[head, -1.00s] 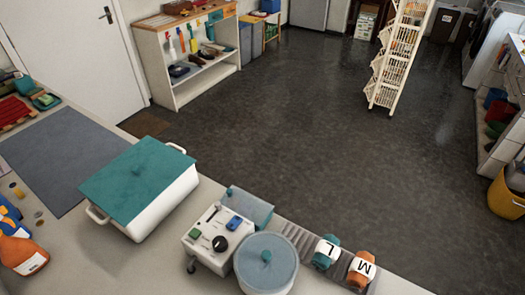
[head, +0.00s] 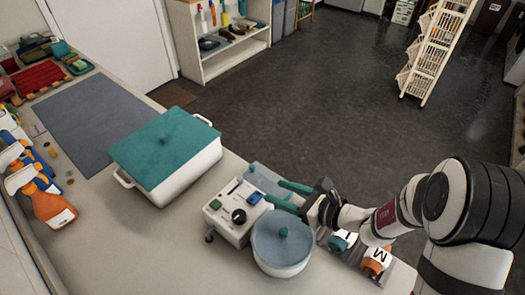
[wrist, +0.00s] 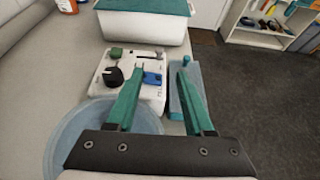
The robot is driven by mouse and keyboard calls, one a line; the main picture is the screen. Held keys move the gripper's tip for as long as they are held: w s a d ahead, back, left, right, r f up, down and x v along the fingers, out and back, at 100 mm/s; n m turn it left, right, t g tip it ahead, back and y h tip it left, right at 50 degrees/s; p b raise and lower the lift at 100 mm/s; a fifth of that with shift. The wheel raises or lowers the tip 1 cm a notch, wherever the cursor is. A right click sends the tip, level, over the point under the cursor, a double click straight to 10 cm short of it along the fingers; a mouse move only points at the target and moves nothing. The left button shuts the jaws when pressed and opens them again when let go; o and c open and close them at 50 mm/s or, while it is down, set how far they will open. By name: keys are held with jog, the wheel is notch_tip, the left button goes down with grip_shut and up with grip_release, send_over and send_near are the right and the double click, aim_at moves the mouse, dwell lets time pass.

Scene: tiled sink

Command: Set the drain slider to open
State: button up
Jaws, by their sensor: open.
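A white control box (head: 234,217) stands on the counter and also shows in the wrist view (wrist: 99,82). Its top carries a green button (wrist: 116,52), a black round knob (wrist: 113,76), a blue switch (wrist: 152,79) and a dark slider slot (wrist: 147,56). A small grey piece sits at the slot's right end in the wrist view; I cannot read any open mark. My gripper (head: 275,193), with green fingers, is open and empty over the box's right side. In the wrist view the fingertips (wrist: 161,65) are apart, near the blue switch and slot.
A round pot with a blue-grey lid (head: 283,238) stands close beside the box, partly under my gripper. A white pot with a teal lid (head: 166,148) is behind left. A blue-grey block (wrist: 176,92) adjoins the box.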

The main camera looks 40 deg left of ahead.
aim_at(241, 178)
jog(key=x, duration=1.4)
jog(key=shift+a, duration=0.35)
grip_shut()
dwell(0.4)
